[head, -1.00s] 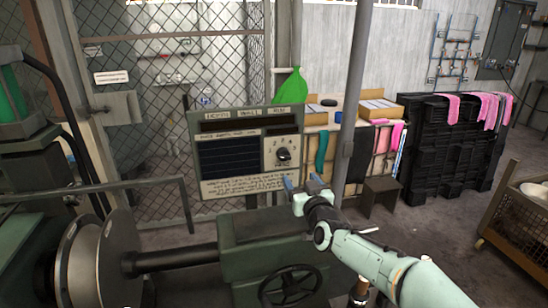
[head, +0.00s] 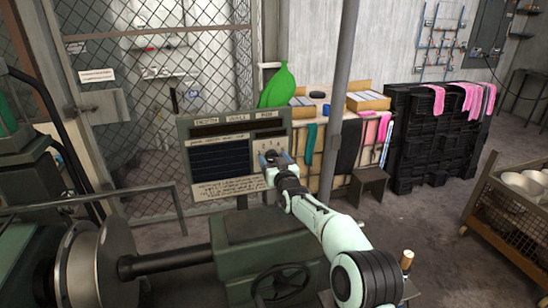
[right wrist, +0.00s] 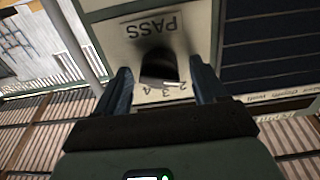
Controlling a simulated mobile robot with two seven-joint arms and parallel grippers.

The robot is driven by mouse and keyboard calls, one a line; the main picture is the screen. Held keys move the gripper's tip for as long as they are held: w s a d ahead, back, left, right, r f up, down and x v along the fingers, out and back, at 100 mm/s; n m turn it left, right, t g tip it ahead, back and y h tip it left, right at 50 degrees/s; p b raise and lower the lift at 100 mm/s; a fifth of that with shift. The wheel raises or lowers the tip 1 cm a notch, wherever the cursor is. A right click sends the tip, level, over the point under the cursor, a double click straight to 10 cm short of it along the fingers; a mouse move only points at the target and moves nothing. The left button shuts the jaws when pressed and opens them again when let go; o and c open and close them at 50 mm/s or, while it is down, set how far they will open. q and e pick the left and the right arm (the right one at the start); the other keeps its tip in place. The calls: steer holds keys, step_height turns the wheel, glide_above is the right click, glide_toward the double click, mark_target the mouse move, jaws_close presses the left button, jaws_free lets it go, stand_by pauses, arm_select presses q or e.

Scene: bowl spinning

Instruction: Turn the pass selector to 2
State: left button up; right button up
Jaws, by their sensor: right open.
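The control panel (head: 215,162) stands upright behind the green machine, and its pass selector is hidden behind my right gripper (head: 275,158) in the head view. In the right wrist view the black selector knob (right wrist: 158,66) sits on a cream plate under an upside-down PASS label (right wrist: 154,25). The numbers 2, 3 and 4 show beside it. A white mark lies close to the 2 and 3; I cannot tell exactly which number it points to. My open right gripper (right wrist: 160,78) has one blue finger on each side of the knob, with visible gaps. My left gripper is not in view.
A grey post (head: 338,120) rises just right of the panel, close to my right arm. The machine's handwheel (head: 281,284) and green housing (head: 262,245) lie below. A wire crate of bowls (head: 510,205) stands at the far right.

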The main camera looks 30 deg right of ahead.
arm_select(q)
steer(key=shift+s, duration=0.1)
arm_select(e)
steer(key=shift+s, duration=0.1)
steer(key=shift+c, duration=0.4)
steer(key=c, duration=1)
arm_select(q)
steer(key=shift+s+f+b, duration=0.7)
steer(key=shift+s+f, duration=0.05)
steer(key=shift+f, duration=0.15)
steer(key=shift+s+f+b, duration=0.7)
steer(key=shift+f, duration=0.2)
arm_select(e)
steer(key=shift+m, duration=3.6)
steer(key=shift+r, duration=0.1)
steer(key=o, duration=1.1)
